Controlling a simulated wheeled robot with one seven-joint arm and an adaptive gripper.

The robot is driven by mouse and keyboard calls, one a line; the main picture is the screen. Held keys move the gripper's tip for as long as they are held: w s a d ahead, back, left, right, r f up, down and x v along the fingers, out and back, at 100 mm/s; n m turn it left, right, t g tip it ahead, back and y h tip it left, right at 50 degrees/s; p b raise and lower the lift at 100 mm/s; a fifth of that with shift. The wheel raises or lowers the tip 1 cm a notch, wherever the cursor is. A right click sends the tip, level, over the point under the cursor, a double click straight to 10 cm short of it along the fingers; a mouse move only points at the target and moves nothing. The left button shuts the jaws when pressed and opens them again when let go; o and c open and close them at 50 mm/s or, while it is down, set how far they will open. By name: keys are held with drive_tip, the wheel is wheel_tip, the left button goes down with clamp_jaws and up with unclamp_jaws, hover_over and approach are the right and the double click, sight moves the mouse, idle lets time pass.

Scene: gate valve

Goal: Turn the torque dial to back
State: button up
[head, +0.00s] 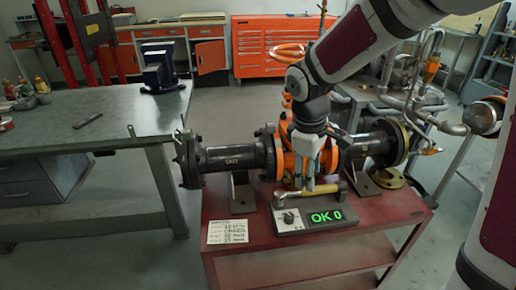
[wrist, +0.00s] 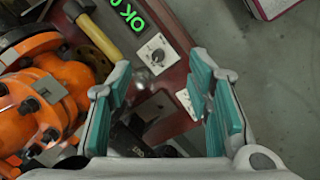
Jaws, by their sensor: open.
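The torque dial (head: 288,217) is a small round knob on a pale plate, on the left of a grey box (head: 305,228). Right of it, a dark display (head: 331,216) reads "OK 0" in green. The dial also shows in the wrist view (wrist: 156,54), with a pointer mark whose setting I cannot read. My gripper (head: 304,184) points down beside the orange valve, behind and above the box. In the wrist view my gripper (wrist: 160,78) has its teal pads wide apart with nothing between them. The dial lies beyond the fingertips, untouched.
The orange gate valve (wrist: 45,80) and its dark pipe (head: 230,159) stand close beside my gripper. A yellow-handled tool (wrist: 96,40) lies behind the box. A white card (head: 227,231) lies on the red cart (head: 375,208). Open floor surrounds the cart's front.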

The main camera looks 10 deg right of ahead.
sight(289, 216)
drive_tip(key=w+f+n+b, duration=0.1)
drive_tip(key=w+f+b, duration=0.1)
drive_tip(key=f, duration=0.6)
drive_tip(key=w+a+f+n+y+b, duration=0.1)
drive_tip(key=w+f, duration=0.1)
drive_tip(key=f, duration=0.6)
drive_tip(key=w+f+b, duration=0.2)
drive_tip(key=f, duration=0.6)
drive_tip(key=shift+w+a+n+g+y+b, duration=0.15)
drive_tip(key=shift+w+n+g+y+b, duration=0.15)
drive_tip(key=shift+w+n+b, duration=0.1)
drive_tip(key=shift+c, duration=0.5)
clamp_jaws()
